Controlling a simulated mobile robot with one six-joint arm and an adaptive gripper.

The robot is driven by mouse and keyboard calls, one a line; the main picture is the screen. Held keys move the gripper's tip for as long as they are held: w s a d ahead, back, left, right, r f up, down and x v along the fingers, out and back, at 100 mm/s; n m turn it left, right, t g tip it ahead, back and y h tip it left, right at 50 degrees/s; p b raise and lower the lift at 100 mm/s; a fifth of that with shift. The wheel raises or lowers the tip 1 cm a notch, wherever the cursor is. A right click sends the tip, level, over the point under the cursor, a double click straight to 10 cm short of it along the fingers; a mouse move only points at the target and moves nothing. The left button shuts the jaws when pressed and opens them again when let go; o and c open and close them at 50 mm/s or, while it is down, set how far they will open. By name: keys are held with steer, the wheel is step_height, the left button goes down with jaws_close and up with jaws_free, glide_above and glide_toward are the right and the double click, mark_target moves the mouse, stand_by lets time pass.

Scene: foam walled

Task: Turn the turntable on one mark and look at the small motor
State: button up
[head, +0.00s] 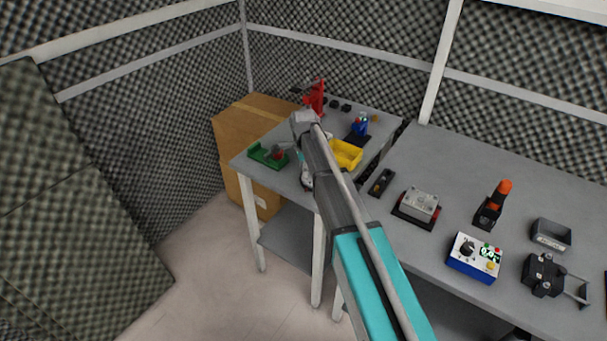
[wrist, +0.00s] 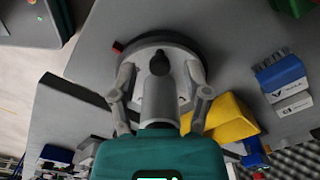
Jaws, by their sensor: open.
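The turntable (wrist: 188,44) is a round grey disc with a darker rim in the wrist view, with a small red mark (wrist: 118,46) at its upper left edge. A grey cylinder with a dark rounded end (wrist: 159,63) shows over the disc. It may be the small motor, but I cannot tell it surely from a part of my gripper. My gripper (wrist: 161,72) is open, its two grey fingers spread on either side of the cylinder, over the disc. I cannot tell whether the fingers touch anything. In the head view my arm hides most of the turntable.
A yellow bin (head: 346,154) stands close to the right of my gripper. A green fixture (head: 267,155) is to the left, and a red stand (head: 315,97) and blue item (head: 361,125) are behind. The right bench holds a control box (head: 474,258) and several devices.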

steer(key=shift+f, duration=0.35)
jaws_close()
